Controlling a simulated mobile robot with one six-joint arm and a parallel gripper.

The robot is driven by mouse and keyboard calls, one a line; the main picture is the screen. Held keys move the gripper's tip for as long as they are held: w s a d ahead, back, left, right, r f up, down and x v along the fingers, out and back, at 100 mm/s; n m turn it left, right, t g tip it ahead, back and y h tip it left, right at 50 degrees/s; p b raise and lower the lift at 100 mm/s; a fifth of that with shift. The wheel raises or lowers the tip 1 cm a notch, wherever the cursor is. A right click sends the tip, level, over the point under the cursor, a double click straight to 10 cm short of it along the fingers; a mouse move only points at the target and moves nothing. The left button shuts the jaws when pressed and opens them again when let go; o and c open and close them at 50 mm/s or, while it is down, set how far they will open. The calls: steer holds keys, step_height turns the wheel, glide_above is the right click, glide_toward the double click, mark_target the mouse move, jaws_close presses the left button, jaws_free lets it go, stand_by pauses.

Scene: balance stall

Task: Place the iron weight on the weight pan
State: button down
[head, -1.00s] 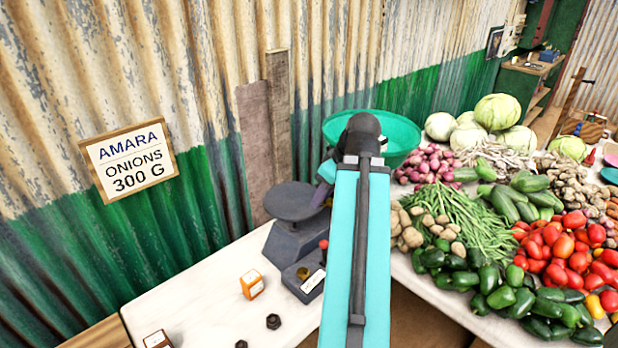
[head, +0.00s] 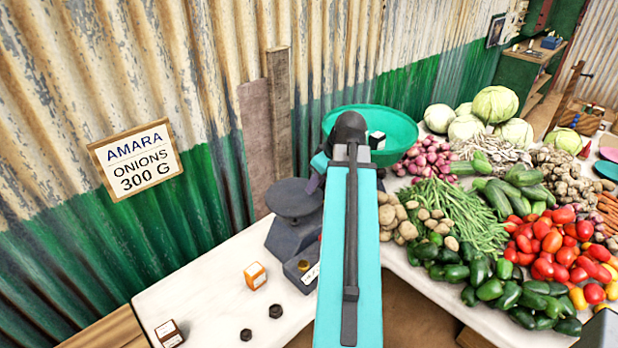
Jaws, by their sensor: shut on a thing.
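The dark grey weight pan (head: 294,199) sits on the left of the balance, and its bare top shows. The wide green pan (head: 408,123) is behind it to the right. My gripper (head: 315,184) shows only in part, a dark piece at the right edge of the weight pan beside my teal arm. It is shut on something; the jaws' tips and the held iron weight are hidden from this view. Two dark hexagonal weights (head: 276,311) (head: 246,336) stand on the white table, apart from the balance.
An orange-and-white box (head: 256,275) and a brown-and-white box (head: 169,333) stand on the white table (head: 205,285). A sign (head: 135,160) reading "Amara onions 300 g" hangs on the corrugated wall. Vegetables cover the right table, including tomatoes (head: 545,255) and cabbages (head: 494,103).

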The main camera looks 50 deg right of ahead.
steer(key=w+d, duration=0.1)
steer(key=w, duration=0.1)
steer(key=w+d+p, duration=0.1)
steer(key=w, duration=0.1)
steer(key=w+d+p, duration=0.1)
steer(key=w, duration=0.1)
steer(key=shift+d+f, duration=0.3)
steer(key=shift+f, duration=0.1)
steer(key=shift+f+p, duration=0.95)
steer(key=shift+f, duration=0.75)
steer(key=shift+f, duration=0.1)
steer(key=c, duration=1.5)
jaws_free()
steer(key=shift+r, duration=0.2)
steer(key=shift+b+v, duration=1.6)
steer(key=shift+v, duration=4.35)
